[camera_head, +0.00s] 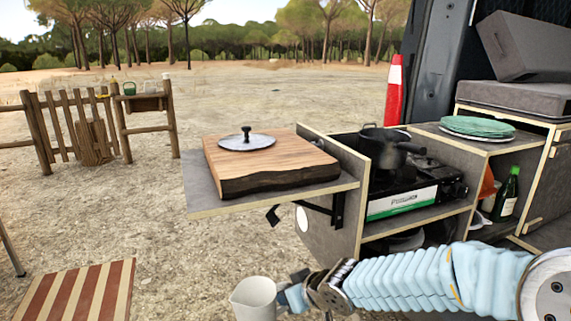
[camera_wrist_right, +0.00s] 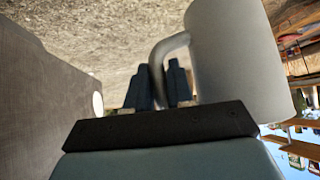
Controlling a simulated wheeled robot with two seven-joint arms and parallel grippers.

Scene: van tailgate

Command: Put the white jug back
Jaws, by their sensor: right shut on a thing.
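The white jug (camera_head: 254,299) is at the bottom middle of the head view, in front of and below the folding shelf. My right gripper (camera_head: 284,298) is shut on its handle. In the right wrist view the jug (camera_wrist_right: 238,65) fills the right side, and its handle (camera_wrist_right: 158,58) passes between the dark fingers of my gripper (camera_wrist_right: 160,90). The jug hangs in the air over the gravel and looks roughly upright in the head view. Its lower part is cut off there. My left gripper is in neither view.
The shelf (camera_head: 195,198) carries a wooden board (camera_head: 285,160) with a round lid (camera_head: 247,142). Behind it a black pot (camera_head: 385,145) stands on the stove (camera_head: 410,195). Green plates (camera_head: 477,127) lie on the cabinet. A striped surface (camera_head: 75,292) is at lower left.

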